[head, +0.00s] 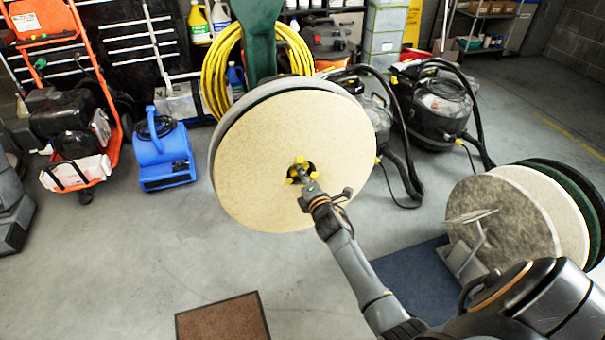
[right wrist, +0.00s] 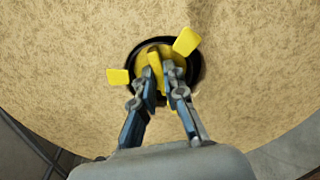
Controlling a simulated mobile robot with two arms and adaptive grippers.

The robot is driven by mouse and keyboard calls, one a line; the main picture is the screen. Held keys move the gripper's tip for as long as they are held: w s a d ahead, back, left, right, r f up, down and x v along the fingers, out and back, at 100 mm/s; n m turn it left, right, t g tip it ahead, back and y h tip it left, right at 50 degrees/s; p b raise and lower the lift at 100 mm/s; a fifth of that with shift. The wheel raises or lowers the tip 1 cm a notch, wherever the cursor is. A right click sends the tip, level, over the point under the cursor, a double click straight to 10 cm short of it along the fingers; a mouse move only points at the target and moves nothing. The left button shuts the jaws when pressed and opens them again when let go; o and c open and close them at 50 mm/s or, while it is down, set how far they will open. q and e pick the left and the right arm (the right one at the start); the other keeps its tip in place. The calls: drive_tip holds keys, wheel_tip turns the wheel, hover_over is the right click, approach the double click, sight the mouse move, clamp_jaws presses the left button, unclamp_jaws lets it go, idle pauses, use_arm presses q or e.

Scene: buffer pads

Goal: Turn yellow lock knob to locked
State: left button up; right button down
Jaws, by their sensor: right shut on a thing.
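The yellow lock knob (head: 300,172) sits in a dark round hole at the middle of a large cream buffer pad (head: 262,130). The pad faces me on a green floor machine (head: 262,40). In the right wrist view the knob (right wrist: 182,44) shows yellow lobes at the left and upper right, with a middle part between my fingers. My right gripper (head: 308,183) is shut on the knob, and its fingertips (right wrist: 160,85) also show in the right wrist view. They hide part of the knob. My left gripper is not in view.
Several round pads (head: 505,220) stand upright in a rack at the right, by a blue mat (head: 405,270). A brown mat (head: 222,318) lies in front. A blue blower (head: 163,152) and black vacuums (head: 435,105) stand behind. Grey floor is clear at the left front.

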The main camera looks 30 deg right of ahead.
drive_tip(key=m+p, duration=0.1)
drive_tip(key=m, duration=0.3)
drive_tip(key=c, duration=1.5)
unclamp_jaws()
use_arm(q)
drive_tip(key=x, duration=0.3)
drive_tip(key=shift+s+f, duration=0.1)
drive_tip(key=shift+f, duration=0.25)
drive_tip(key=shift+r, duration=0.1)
use_arm(e)
drive_tip(key=shift+s, duration=0.1)
use_arm(q)
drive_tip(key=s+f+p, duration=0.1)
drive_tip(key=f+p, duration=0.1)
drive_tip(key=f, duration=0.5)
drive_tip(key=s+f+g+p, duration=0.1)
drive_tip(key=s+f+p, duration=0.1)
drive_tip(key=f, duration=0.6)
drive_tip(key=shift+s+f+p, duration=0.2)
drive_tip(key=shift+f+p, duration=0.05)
drive_tip(key=shift+p, duration=0.1)
use_arm(e)
drive_tip(key=shift+v, duration=4.4)
drive_tip(key=shift+a, duration=0.1)
